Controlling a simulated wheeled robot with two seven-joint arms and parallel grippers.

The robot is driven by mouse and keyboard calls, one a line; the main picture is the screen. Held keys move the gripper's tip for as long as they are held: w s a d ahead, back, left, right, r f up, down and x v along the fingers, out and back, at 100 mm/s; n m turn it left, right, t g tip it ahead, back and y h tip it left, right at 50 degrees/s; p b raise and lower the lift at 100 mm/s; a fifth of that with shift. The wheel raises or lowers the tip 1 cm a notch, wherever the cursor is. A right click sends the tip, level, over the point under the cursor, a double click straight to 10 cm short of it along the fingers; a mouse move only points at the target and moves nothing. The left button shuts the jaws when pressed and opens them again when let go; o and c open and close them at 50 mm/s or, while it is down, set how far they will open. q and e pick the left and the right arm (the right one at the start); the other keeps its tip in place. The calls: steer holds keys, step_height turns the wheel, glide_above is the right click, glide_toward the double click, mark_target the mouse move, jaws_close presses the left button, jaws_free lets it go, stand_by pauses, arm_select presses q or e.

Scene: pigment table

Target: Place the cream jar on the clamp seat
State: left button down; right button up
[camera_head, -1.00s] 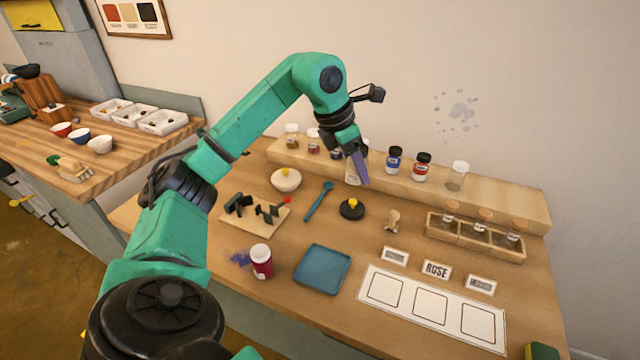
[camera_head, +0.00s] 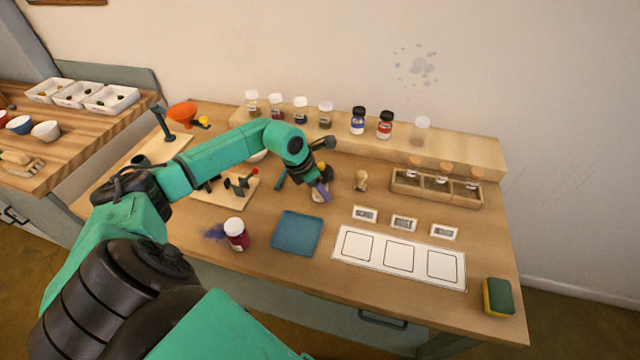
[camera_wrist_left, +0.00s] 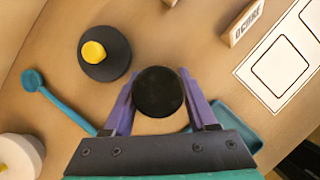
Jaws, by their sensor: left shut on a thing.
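My left gripper (camera_head: 321,191) is shut on the cream jar (camera_head: 317,197), low over the table behind the blue tray. In the left wrist view the jar's round black lid (camera_wrist_left: 158,92) sits between the purple fingers (camera_wrist_left: 156,102). The lid hides the jar's body there, and I cannot tell whether its base touches the table. The clamp (camera_head: 238,185), dark with a red knob, stands on a wooden board to the left of the gripper. My forearm hides part of that board. My right gripper is not in view.
A black disc with a yellow knob (camera_wrist_left: 105,55) lies close to the held jar. A teal spoon (camera_wrist_left: 55,103) lies nearby. Several jars stand on the back shelf (camera_head: 460,150).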

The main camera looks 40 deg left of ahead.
arm_select(q)
steer(key=shift+w+a+f, duration=0.1)
steer(key=shift+f, duration=0.1)
steer(key=shift+c, duration=2.4)
jaws_free()
steer(key=shift+r, duration=0.1)
